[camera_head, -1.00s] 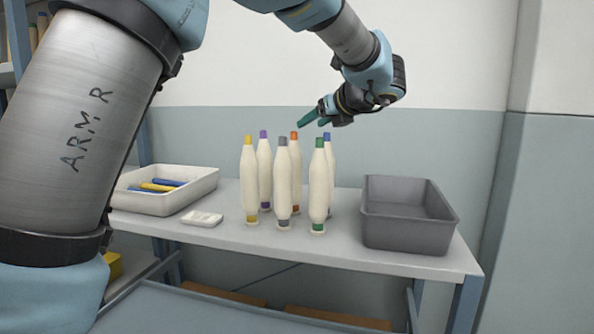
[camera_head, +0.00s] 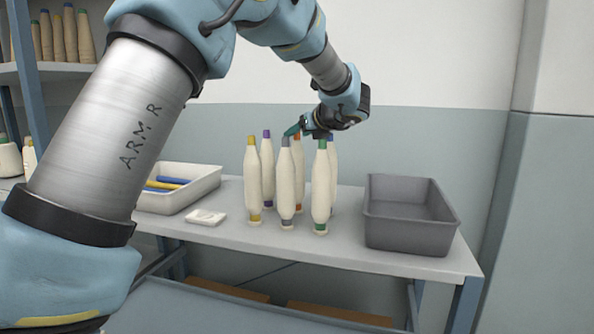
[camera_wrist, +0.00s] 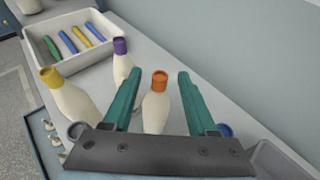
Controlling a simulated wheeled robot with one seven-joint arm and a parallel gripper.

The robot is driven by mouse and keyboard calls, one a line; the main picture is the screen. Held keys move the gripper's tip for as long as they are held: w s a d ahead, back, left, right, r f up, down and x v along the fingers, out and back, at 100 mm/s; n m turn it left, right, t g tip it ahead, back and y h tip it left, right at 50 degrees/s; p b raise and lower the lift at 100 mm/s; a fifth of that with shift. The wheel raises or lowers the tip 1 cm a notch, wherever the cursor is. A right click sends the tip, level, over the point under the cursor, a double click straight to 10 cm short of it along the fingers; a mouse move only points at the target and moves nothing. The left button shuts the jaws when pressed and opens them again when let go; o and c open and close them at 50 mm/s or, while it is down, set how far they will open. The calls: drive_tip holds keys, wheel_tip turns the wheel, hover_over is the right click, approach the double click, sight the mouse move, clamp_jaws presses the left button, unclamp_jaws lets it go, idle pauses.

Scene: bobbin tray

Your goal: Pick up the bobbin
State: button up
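Several cream bobbins with coloured tops stand upright in two rows on the table. The orange-topped bobbin (camera_head: 299,180) is in the back row, partly hidden behind the grey-topped one (camera_head: 286,185). My gripper (camera_head: 291,131) is at the height of the bobbin tops, its green fingers pointing left. In the wrist view my gripper (camera_wrist: 159,76) is open, with the orange-topped bobbin (camera_wrist: 156,108) between its fingers in the picture. I see no finger touching it. The yellow-topped bobbin (camera_wrist: 72,104) and purple-topped bobbin (camera_wrist: 121,67) stand to the left, a blue top (camera_wrist: 225,130) to the right.
A grey bin (camera_head: 408,236) stands empty at the table's right. A white tray (camera_head: 205,187) with coloured sticks stands at the left, and a small white object (camera_head: 206,217) lies before it. A shelf (camera_head: 62,72) at the back left holds brown cones. Neighbouring bobbins stand close together.

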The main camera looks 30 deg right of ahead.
clamp_jaws()
idle(1.2)
